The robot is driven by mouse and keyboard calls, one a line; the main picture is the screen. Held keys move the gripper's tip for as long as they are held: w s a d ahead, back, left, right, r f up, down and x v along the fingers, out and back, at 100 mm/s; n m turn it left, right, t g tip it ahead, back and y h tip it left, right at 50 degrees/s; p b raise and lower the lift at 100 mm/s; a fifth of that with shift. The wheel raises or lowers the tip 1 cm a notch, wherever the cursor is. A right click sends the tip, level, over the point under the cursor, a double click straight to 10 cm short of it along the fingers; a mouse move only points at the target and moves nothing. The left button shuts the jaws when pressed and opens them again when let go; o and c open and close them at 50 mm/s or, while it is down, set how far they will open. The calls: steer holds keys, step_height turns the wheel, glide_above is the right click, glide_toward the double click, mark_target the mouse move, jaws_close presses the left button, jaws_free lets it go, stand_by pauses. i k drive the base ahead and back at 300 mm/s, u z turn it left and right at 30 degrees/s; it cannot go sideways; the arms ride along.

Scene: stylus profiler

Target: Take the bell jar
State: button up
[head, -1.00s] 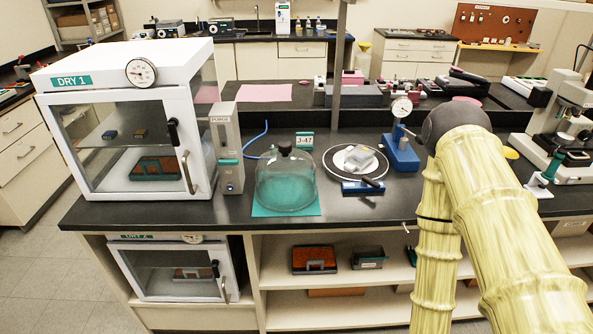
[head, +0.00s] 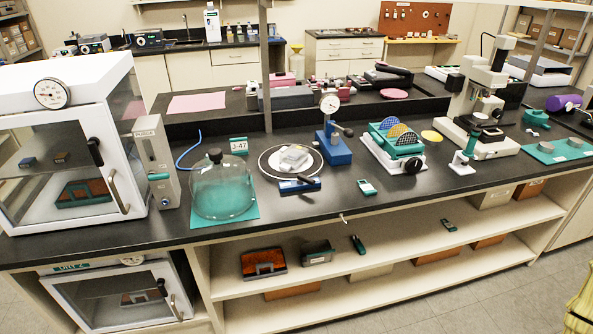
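The bell jar (head: 222,190) is a clear glass dome with a black knob (head: 215,155) on top. It stands upright on a teal mat (head: 248,213) on the black bench, right of the white dry cabinet. Nothing touches it apart from what it stands on. My gripper is not in view. Only a small yellow piece of my arm (head: 581,312) shows at the lower right corner, far from the jar.
A purge box (head: 157,165) stands close left of the jar, beside the DRY 1 cabinet (head: 65,145). A round plate (head: 265,163) with a small clear box and a blue-handled tool (head: 300,185) lie close right. A blue gauge stand (head: 334,143) is further right. The bench front edge is clear.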

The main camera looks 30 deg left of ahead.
mark_target(220, 183)
steer(key=z, duration=0.65)
steer(key=i, duration=1.1)
steer(key=u, duration=2.15)
